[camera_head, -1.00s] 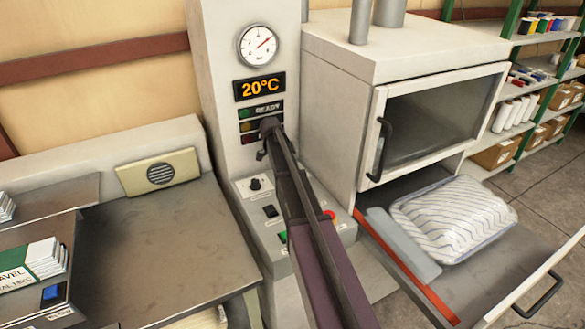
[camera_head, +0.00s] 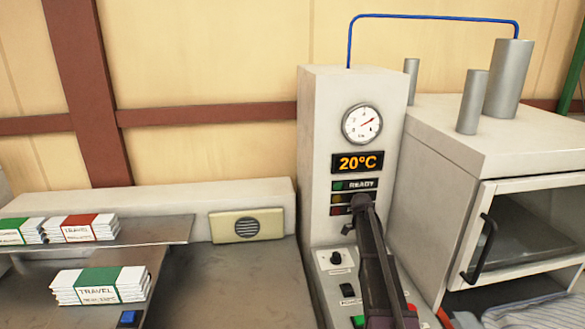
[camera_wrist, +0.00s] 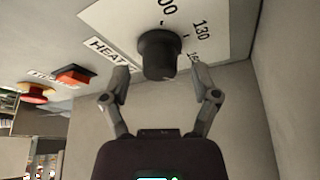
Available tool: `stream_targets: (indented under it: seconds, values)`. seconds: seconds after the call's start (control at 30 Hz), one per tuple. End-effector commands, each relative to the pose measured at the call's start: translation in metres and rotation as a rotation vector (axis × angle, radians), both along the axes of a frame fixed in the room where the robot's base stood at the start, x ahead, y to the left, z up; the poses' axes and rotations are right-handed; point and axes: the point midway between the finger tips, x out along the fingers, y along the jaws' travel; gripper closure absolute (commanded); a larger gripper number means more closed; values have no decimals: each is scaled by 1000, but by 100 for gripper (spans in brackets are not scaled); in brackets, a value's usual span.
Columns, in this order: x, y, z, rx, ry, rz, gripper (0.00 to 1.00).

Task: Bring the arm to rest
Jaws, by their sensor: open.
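My arm (camera_head: 380,270) reaches up in front of the control column in the head view, its end overlapping the lower indicator lights; the fingers are too small there to read. In the wrist view my gripper (camera_wrist: 162,78) is open and empty. Its two fingers are spread apart below a black round knob (camera_wrist: 158,52) on a white dial plate with numbers. A gap shows between the fingertips and the knob. A panel knob (camera_head: 336,258) also shows in the head view, left of my arm.
A red mushroom button (camera_wrist: 36,92) and a red rocker switch (camera_wrist: 75,74) sit beside the dial. The column (camera_head: 320,120) shows a gauge (camera_head: 362,124) and a 20°C display (camera_head: 357,162). An oven (camera_head: 500,150) stands right; packets (camera_head: 100,284) lie left.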

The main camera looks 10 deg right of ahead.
Motion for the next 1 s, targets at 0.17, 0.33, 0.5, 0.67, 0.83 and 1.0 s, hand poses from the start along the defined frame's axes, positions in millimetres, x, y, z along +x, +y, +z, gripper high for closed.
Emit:
stream_targets:
  seconds: [0.17,0.33,0.5,0.67,0.83,1.0]
  values:
    - [0,0,14,0,0,0,22]
    - [0,0,35,0,0,0,22]
    - [0,0,59,0,0,0,22]
    - [0,0,73,0,0,0,22]
    - [0,0,83,0,0,0,22]
    - [0,0,89,0,0,0,22]
